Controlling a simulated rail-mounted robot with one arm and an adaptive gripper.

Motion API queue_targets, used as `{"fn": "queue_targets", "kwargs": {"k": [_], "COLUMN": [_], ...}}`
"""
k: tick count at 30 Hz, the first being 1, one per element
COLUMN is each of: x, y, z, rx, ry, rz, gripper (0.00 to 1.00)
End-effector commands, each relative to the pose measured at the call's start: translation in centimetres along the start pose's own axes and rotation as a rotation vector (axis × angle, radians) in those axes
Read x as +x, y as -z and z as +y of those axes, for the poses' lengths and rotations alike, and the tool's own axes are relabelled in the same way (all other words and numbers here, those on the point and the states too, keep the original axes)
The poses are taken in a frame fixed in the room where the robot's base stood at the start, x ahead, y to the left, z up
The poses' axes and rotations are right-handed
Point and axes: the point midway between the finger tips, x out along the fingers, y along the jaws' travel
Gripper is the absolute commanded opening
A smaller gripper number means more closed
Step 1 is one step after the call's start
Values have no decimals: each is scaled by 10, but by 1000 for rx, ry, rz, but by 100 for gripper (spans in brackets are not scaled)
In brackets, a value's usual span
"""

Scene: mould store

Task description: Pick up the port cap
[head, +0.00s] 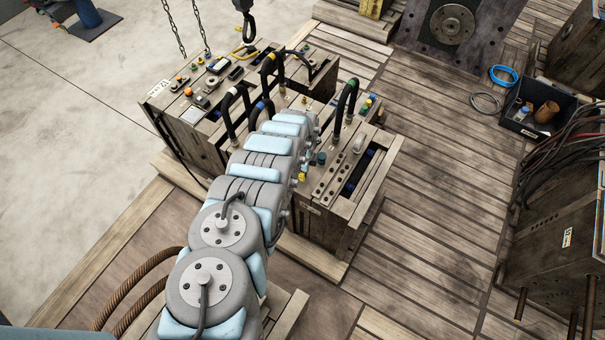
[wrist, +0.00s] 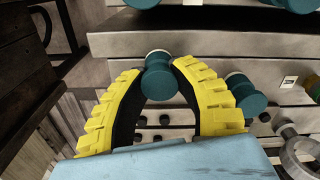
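In the wrist view, the yellow toothed fingers of my gripper (wrist: 158,72) stand on both sides of a teal, waisted cap (wrist: 160,86) with a paler ring at its far end. Their dark inner pads appear to touch it left and right. It seems to be at the edge of a pale slatted block top (wrist: 115,44); whether it is clear of the surface cannot be told. A similar teal cap (wrist: 247,97) is just right of the right finger. In the head view my arm hides the gripper and the cap it surrounds.
More teal caps (wrist: 291,4) show at the wrist view's top edge, and a grey ring fitting (wrist: 300,155) at lower right. In the head view, black hose loops (head: 346,101) rise beside my arm. A hook (head: 245,22) hangs beyond. Plank floor (head: 430,190) is clear to the right.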

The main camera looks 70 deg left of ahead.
Motion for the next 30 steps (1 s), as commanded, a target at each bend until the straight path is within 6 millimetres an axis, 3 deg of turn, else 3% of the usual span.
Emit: {"fn": "queue_targets", "kwargs": {"k": [14,22,30], "x": [-4,-31,-49], "y": [0,0,-1], "z": [0,0,14], "rx": [1,2,2], "ry": [-1,-2,-3], "rz": [0,-1,0], "gripper": [2,2,1]}}
